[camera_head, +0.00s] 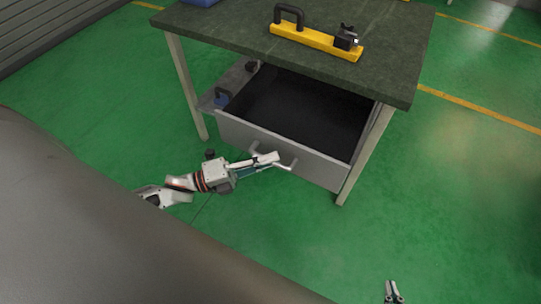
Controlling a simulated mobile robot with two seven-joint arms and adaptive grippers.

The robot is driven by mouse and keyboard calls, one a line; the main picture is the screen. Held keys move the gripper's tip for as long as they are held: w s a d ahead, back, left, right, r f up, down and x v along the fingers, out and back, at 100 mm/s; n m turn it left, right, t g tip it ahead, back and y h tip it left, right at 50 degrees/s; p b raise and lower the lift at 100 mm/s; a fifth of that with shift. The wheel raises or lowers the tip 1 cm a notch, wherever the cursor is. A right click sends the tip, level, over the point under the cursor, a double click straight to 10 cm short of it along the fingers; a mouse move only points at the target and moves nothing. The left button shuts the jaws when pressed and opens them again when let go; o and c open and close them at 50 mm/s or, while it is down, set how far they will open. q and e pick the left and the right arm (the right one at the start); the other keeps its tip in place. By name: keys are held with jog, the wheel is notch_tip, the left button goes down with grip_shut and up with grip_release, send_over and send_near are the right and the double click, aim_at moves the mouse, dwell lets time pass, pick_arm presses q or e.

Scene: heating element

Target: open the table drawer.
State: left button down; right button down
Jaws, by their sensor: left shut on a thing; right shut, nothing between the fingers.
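The table drawer (320,161) is pulled out from under the dark table top (372,72), and its dark, empty-looking inside shows. A bar handle (289,166) runs across its light front panel. My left gripper (272,158) is at the drawer front, shut on the handle; its fingers hide part of the bar. My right gripper (393,291) is at the bottom edge, low right, well apart from the table. It is shut and empty.
A yellow bar tool with black fittings (304,36) lies on the table top. Table legs (364,155) stand beside the drawer. Green floor is clear at right.

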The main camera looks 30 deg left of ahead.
pick_arm(q)
jog(key=c, duration=2.1)
grip_release()
jog(key=shift+a, duration=0.1)
jog(key=v, duration=1.2)
